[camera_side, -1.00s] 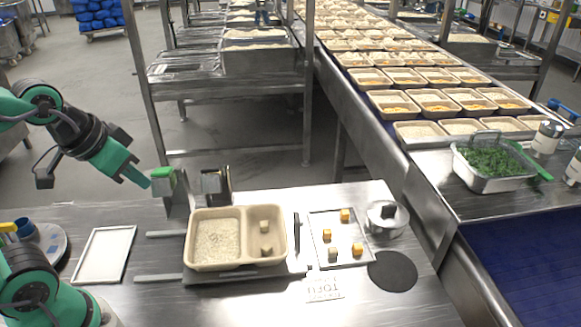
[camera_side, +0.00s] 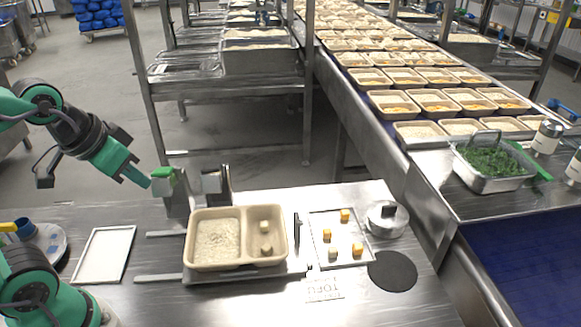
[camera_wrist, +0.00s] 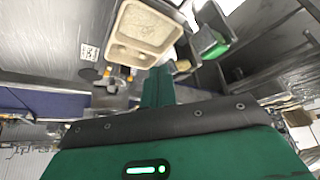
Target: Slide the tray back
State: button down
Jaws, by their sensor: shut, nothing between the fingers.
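The tan two-compartment tray (camera_side: 243,236) sits on a dark metal plate (camera_side: 235,276) in the middle of the steel table. Its left compartment holds pale rice (camera_side: 217,240); its right one holds two small pale cubes (camera_side: 266,239). The tray also shows at the top of the wrist view (camera_wrist: 112,40). My green gripper (camera_side: 145,183) is in the air to the left of the tray, apart from it, near the green-topped block (camera_side: 163,173). Its fingers are shut with nothing between them. In the wrist view the closed fingers (camera_wrist: 158,75) point toward the tray.
Metal rails (camera_side: 160,279) run left from the plate. A second post (camera_side: 212,182) stands behind the tray. A white-bordered flat tray (camera_side: 104,254) lies left.

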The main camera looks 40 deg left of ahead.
dwell(0.4)
jog(key=c, duration=1.8)
grip_release()
jog(key=shift+w, duration=0.1)
jog(key=shift+o, duration=0.2)
jog(key=n+g, duration=0.6)
jog(key=n, duration=0.3)
send_over(297, 217)
notch_tip(297, 217, down, 13)
jog(key=shift+a+r, duration=0.15)
jog(key=shift+f, duration=0.2)
